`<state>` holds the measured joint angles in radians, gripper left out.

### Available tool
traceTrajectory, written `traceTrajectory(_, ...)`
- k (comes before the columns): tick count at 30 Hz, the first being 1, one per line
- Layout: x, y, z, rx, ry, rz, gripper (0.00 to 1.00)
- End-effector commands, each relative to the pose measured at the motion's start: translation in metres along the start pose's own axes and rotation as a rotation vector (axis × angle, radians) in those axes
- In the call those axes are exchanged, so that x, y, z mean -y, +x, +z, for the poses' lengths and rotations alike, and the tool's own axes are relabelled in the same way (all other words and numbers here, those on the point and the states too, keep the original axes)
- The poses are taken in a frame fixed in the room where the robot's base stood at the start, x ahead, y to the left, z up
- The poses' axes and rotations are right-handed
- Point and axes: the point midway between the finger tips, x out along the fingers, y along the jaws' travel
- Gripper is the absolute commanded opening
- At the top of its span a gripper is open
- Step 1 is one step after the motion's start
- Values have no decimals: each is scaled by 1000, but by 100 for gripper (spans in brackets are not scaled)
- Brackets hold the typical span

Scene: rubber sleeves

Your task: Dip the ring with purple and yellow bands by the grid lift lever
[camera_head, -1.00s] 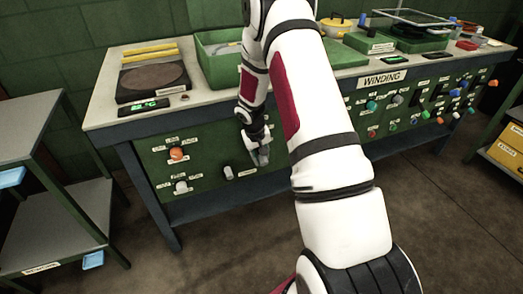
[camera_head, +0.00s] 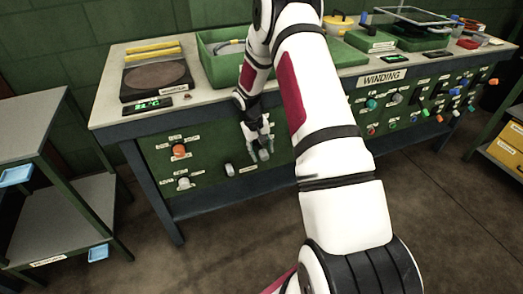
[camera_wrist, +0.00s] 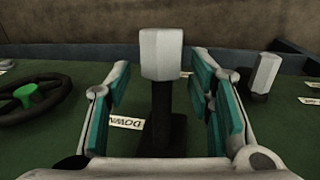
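My gripper (camera_head: 260,146) is at the front panel of the green bench, right of a grey knob in the head view. In the wrist view my gripper (camera_wrist: 160,100) is open, its teal-padded fingers on either side of a lever with a pale grey, block-shaped head (camera_wrist: 161,53) and a dark stem. A gap shows between the lever and each finger. I cannot make out the ring with purple and yellow bands in either view.
A second grey-headed control (camera_wrist: 265,73) stands right of my fingers, and a black handwheel (camera_wrist: 35,98) with a green hub is at left. A shelf (camera_head: 30,125) stands left.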

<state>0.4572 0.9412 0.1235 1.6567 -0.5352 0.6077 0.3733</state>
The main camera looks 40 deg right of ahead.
Motion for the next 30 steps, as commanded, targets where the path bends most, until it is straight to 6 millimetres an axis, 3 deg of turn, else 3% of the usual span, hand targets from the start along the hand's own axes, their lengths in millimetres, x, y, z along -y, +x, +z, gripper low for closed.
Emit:
traceTrajectory(8,1,-7,0,0,0,-1,48)
traceTrajectory(21,0,-68,0,0,0,0,48)
traceTrajectory(30,0,-75,0,1,-1,0,48)
